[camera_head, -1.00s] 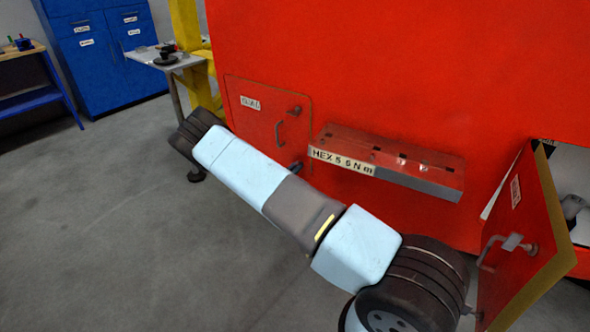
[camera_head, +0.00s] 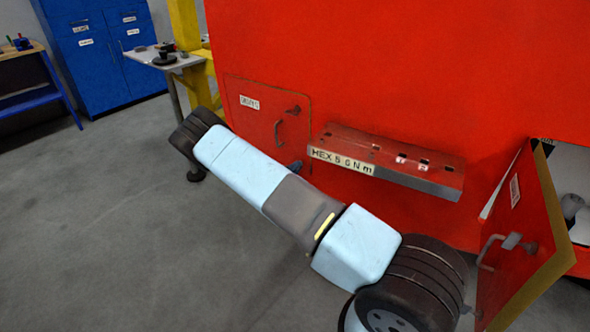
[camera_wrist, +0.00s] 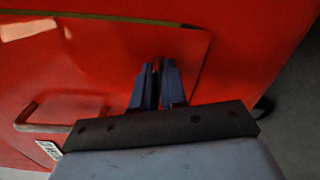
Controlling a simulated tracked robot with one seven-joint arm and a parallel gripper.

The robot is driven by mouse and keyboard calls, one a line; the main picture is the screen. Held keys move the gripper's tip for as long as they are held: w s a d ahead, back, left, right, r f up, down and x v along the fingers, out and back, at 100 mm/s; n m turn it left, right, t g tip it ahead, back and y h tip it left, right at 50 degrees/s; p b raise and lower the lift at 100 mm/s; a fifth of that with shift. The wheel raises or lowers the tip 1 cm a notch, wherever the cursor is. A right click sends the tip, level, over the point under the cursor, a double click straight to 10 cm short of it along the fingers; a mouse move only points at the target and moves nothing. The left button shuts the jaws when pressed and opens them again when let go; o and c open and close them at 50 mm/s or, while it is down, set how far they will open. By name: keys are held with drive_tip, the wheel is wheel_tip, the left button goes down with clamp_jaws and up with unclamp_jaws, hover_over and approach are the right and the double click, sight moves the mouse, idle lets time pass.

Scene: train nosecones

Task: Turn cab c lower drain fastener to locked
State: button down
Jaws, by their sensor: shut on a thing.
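The red drain panel (camera_head: 262,128) is a closed, rounded hatch on the train's red side, with a label too small to read. Its upper fastener (camera_head: 294,109) and bar handle (camera_head: 279,132) show in the head view. My gripper (camera_head: 295,166) is at the panel's lower right edge, partly hidden by my arm. In the wrist view, my gripper's blue fingers (camera_wrist: 157,84) are shut on the lower fastener (camera_wrist: 156,66), mostly covered by them. Its locked or unlocked angle cannot be told. The handle also shows in the wrist view (camera_wrist: 60,122).
A red ledge (camera_head: 400,165) marked HEX 5.6 N m juts out right of the panel. An open red door (camera_head: 512,240) stands at the right. A grey table (camera_head: 165,58) and a blue cabinet (camera_head: 100,50) are behind left. The floor at left is clear.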

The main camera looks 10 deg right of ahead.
drive_tip(key=shift+s+d+f+m, duration=0.1)
drive_tip(key=shift+s+f+m, duration=0.05)
drive_tip(key=shift+m, duration=0.7)
drive_tip(key=shift+s+d+f+m, duration=0.1)
drive_tip(key=shift+f+m, duration=0.05)
drive_tip(key=shift+m, duration=0.7)
drive_tip(key=c, duration=1.4)
unclamp_jaws()
drive_tip(key=shift+f, duration=0.1)
drive_tip(key=shift+o, duration=0.7)
drive_tip(key=shift+w+a, duration=0.1)
drive_tip(key=shift+r, duration=0.2)
drive_tip(key=v, duration=1.4)
drive_tip(key=shift+w+f, duration=0.1)
